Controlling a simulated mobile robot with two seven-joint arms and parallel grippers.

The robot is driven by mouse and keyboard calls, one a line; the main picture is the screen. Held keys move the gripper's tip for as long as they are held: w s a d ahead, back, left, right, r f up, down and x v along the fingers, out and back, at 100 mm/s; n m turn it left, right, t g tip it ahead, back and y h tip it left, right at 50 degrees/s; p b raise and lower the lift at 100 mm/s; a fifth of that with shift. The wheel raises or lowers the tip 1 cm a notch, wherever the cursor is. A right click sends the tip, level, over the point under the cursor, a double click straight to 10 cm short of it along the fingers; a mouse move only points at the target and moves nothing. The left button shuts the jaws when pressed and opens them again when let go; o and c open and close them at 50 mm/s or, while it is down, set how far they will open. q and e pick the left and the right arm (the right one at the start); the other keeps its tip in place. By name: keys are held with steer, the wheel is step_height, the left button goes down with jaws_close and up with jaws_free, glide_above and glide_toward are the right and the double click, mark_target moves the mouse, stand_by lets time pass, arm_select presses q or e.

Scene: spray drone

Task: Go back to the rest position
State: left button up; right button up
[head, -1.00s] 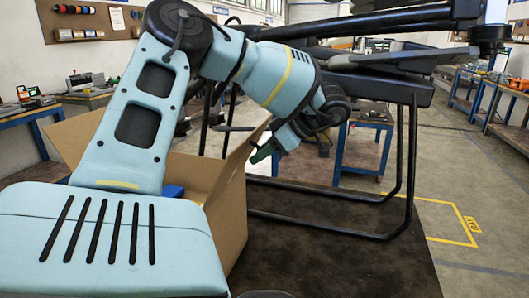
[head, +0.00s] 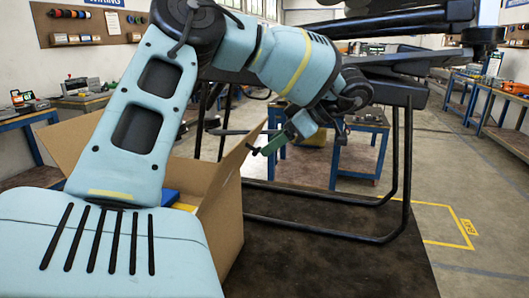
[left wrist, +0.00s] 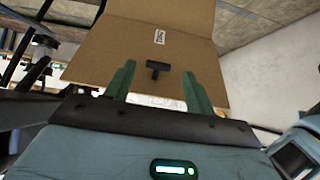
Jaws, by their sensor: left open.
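My left gripper (head: 266,144), with green fingers, is in front of the drone's landing frame and just above the box's raised right flap in the head view. Its fingers also show in the left wrist view (left wrist: 160,82), spread apart with nothing gripped between them. A dark T-shaped piece (left wrist: 157,68) shows beyond the fingers against cardboard; I cannot tell what it is. My right gripper is in neither view.
An open cardboard box (head: 226,205) stands on the dark table (head: 330,265), partly behind my left arm, with something blue (head: 170,197) inside. The large black drone (head: 400,90) stands behind on thin legs. The table's front right is clear.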

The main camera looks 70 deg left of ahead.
arm_select(q)
steer(key=shift+v, duration=0.9)
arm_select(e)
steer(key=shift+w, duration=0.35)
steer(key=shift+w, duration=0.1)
